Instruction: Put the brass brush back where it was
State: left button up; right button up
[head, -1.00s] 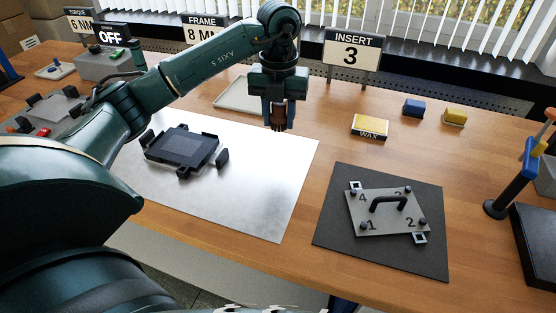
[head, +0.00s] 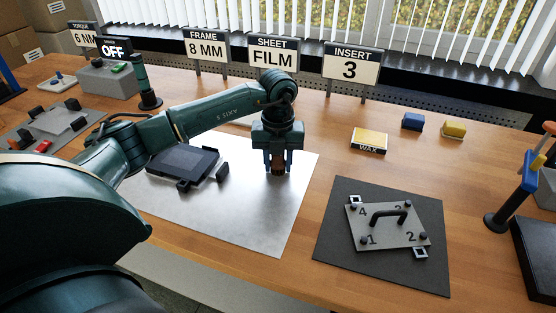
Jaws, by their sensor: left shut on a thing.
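My left gripper (head: 278,168) is over the upper right part of the bright metal sheet (head: 250,215). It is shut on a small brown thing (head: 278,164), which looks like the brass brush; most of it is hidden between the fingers. I cannot tell whether it touches the sheet. A pale tray (head: 243,122) lies behind my left arm and is mostly hidden. My right gripper is not in view.
A dark frame (head: 184,162) sits on the sheet left of the gripper. A yellow wax box (head: 369,140) and a dark mat (head: 335,240) with a numbered plate (head: 380,235) are to the right. Signs (head: 272,57) stand at the back.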

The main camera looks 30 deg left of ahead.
pick_arm(q)
jog(key=shift+f, duration=0.15)
jog(key=o, duration=1)
jog(key=shift+c, duration=0.2)
jog(key=shift+r, duration=0.35)
notch_tip(320, 180, up, 12)
jog(key=shift+f, duration=0.1)
